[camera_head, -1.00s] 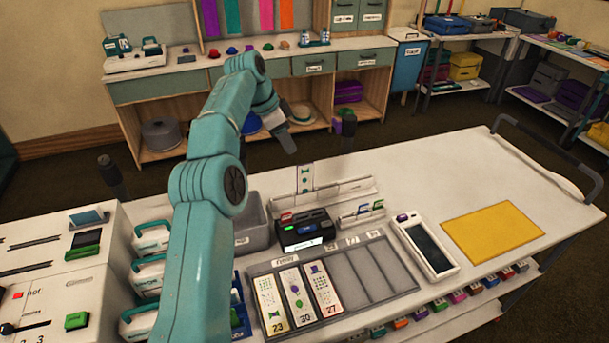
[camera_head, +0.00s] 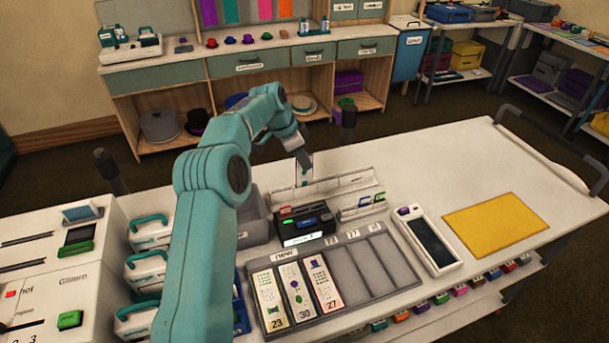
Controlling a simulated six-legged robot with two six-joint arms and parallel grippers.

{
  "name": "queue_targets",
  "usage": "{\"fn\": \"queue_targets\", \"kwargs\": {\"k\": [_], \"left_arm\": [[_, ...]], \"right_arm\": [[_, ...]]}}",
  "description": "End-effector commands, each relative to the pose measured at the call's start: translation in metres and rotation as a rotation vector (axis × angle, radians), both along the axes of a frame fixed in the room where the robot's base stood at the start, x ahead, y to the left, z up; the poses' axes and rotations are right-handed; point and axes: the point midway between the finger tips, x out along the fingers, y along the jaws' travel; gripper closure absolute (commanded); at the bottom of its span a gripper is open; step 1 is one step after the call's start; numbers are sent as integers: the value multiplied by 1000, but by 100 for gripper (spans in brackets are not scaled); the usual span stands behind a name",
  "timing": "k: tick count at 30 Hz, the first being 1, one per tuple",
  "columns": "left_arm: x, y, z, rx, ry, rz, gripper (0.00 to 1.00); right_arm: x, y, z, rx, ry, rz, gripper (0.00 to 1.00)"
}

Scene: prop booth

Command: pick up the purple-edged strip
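A white strip with green marks (camera_head: 303,178) stands upright in the light rack (camera_head: 325,188) behind the black printer-like device. A thin purplish line seems to run along its upper right edge. My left gripper (camera_head: 304,158) is at the top of this strip, pointing down, and hides part of it. I cannot tell whether the fingers touch it or are closed. Strips marked 23 (camera_head: 271,299), 30 (camera_head: 297,292) and 27 (camera_head: 324,285) lie in the grey slotted tray; their edge colours are hard to tell. My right gripper is not in view.
The black device (camera_head: 303,224) stands just in front of the rack. The grey tray (camera_head: 345,303) has empty slots on its right. A handheld scanner (camera_head: 428,240) and a yellow mat (camera_head: 495,226) lie further right. A grey bin (camera_head: 254,222) is left of the device.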

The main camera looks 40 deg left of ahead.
Motion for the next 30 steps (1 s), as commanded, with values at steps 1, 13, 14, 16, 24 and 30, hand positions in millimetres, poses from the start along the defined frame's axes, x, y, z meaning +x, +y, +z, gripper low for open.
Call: {"fn": "queue_targets", "kwargs": {"k": [1,13,14,16,24,30], "left_arm": [[4,-1,-7,-3,5,-1,66],[16,-3,-37,0,1,0,66],[16,-3,-37,0,1,0,66],[16,-3,-37,-2,2,0,76],[15,-3,-36,-1,1,1,100],[15,-3,-36,-1,1,1,100]], "right_arm": [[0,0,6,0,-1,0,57],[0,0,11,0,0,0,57],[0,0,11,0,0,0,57],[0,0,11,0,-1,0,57],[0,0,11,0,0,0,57],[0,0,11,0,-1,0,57]]}}
